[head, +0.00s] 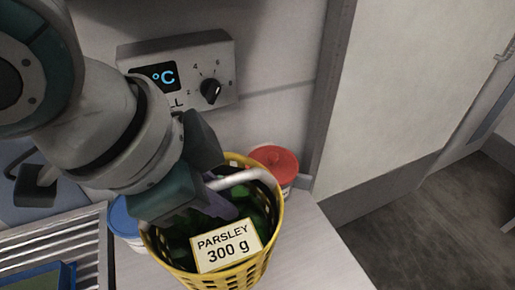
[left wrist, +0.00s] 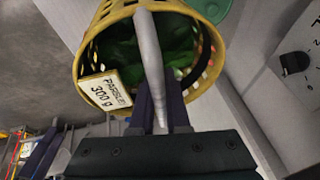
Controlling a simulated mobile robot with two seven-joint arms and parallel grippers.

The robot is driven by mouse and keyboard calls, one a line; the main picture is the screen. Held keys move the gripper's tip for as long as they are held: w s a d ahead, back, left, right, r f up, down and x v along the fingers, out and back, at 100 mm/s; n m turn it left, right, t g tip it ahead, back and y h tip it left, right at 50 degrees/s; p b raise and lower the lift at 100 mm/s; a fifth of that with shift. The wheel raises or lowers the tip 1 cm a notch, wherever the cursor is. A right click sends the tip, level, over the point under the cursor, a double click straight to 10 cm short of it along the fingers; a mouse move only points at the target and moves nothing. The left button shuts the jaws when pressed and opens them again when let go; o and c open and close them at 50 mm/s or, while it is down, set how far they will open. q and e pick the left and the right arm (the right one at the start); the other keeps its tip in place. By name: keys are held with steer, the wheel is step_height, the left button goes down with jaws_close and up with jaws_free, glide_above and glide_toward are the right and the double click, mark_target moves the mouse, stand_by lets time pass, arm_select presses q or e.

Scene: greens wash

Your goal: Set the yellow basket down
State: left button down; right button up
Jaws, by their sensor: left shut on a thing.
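The yellow basket (head: 188,284) has slotted sides and a label reading "PARSLEY 300 g" (head: 227,247). Dark green leaves show inside it. My left gripper (head: 215,192) is shut on the basket's pale grey handle (head: 250,175). In the left wrist view the handle (left wrist: 147,45) runs between the two fingers (left wrist: 158,108), and the basket (left wrist: 88,62) is beyond them. In the head view the basket is over the light counter (head: 318,262); its base is cut off, so I cannot tell whether it touches. My right gripper is not seen.
A red-lidded tub (head: 273,160) stands just behind the basket, and a blue-lidded tub (head: 122,218) is close at its left. A ribbed drainer (head: 60,238) lies further left. A control panel with a knob (head: 211,91) is on the wall. Bare counter shows at right.

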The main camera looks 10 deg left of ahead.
arm_select(q)
step_height(320, 180, down, 17)
steer(key=b, duration=0.3)
steer(key=shift+f, duration=0.2)
steer(key=c, duration=0.9)
jaws_free()
